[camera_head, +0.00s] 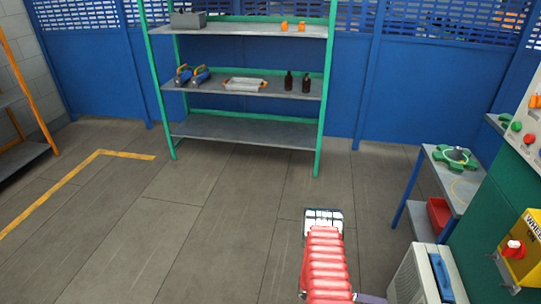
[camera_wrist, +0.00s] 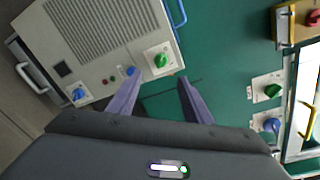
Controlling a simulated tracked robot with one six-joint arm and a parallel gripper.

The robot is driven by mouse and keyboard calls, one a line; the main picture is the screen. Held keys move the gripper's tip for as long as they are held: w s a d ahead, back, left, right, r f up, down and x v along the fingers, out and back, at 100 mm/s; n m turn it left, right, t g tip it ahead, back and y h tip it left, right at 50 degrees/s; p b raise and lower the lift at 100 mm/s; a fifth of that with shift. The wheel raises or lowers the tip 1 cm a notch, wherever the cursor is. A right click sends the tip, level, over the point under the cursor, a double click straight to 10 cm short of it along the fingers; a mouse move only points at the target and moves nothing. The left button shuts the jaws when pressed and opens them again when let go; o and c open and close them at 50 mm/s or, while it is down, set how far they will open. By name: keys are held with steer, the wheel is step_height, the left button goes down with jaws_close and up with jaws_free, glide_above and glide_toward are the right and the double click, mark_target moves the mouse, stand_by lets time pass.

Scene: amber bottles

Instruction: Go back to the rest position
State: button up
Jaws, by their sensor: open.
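My gripper (camera_wrist: 158,79) shows in the wrist view with its two purple fingers apart and nothing between them. Beyond the fingers are a light-grey cabinet (camera_wrist: 100,40) with green and blue knobs and a dark-green panel (camera_wrist: 225,50). I see no contact between the fingers and either. In the head view my red-sleeved arm reaches up from the bottom edge, right of the middle; the fingers cannot be made out clearly there. Two dark amber bottles (camera_head: 288,81) (camera_head: 305,83) stand upright on the middle board of the green-framed shelf (camera_head: 225,93), far from my arm.
A small blue-legged table (camera_head: 470,187) with a green valve wheel (camera_head: 455,157) stands at the right, a red bin (camera_head: 438,215) below it. A grey-white cabinet (camera_head: 415,275) is close to my arm's right. The floor (camera_head: 200,210) on the left and ahead is clear.

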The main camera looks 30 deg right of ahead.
steer(key=s+a+m+g+y, duration=0.2)
steer(key=s+a+m+y, duration=0.3)
steer(key=a+m, duration=0.3)
steer(key=w+a+r+m+t+y, duration=0.25)
steer(key=w+a+r+m, duration=0.3)
steer(key=r, duration=0.45)
steer(key=w+a+r+m+t+y, duration=0.2)
steer(key=w+a+r+m+t, duration=0.15)
steer(key=a+r, duration=0.5)
steer(key=w+a+r+m+t+y, duration=0.2)
steer(key=w+a+r+m, duration=0.35)
steer(key=r, duration=0.55)
steer(key=a+r+t, duration=0.5)
steer(key=a+r, duration=0.4)
steer(key=r, duration=0.3)
steer(key=s+a+r+n+t+y, duration=0.1)
steer(key=a+r+t, duration=0.4)
steer(key=a+r, duration=0.3)
step_height(320, 180, up, 4)
steer(key=shift+s+a+r+t, duration=0.1)
steer(key=shift+s+a+t, duration=0.1)
steer(key=shift+a+t, duration=0.2)
